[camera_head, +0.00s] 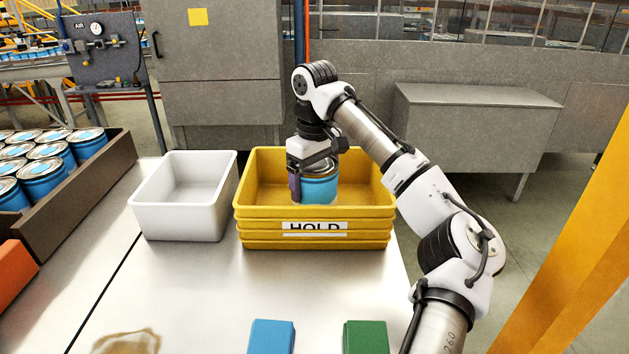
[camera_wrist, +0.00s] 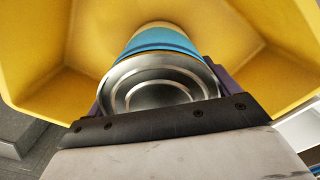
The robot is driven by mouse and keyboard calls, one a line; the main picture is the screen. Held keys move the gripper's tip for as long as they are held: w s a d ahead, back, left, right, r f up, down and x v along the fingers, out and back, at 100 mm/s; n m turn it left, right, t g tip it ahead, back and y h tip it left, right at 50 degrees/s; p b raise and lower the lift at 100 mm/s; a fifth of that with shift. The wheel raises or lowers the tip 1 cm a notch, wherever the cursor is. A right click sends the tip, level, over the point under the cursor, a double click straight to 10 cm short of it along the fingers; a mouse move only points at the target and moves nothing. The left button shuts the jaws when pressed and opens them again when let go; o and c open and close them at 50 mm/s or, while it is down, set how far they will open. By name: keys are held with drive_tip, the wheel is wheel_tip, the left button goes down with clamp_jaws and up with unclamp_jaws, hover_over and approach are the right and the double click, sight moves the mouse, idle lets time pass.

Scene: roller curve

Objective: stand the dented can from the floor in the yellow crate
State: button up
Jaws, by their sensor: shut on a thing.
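A blue can (camera_head: 320,185) with a bare metal lid is in my gripper (camera_head: 311,178), inside the opening of the yellow crate (camera_head: 315,241). The crate has a "HOLD" label on its front. In the wrist view the can's round metal end (camera_wrist: 158,86) faces the camera, and its blue side (camera_wrist: 162,42) runs down toward the yellow crate floor (camera_wrist: 160,25). The can looks upright or nearly so. My gripper's fingers sit on both sides of it. I cannot tell whether its base touches the crate floor. No dent shows on the visible side.
A white bin (camera_head: 183,205) stands empty left of the crate. A dark tray (camera_head: 78,198) of several blue cans is at the far left.

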drive_tip(key=shift+f, duration=0.4)
drive_tip(key=o, duration=0.9)
drive_tip(key=shift+r, duration=0.1)
wheel_tip(320, 180, up, 12)
drive_tip(key=shift+f+b, duration=0.1)
drive_tip(key=shift+b, duration=0.3)
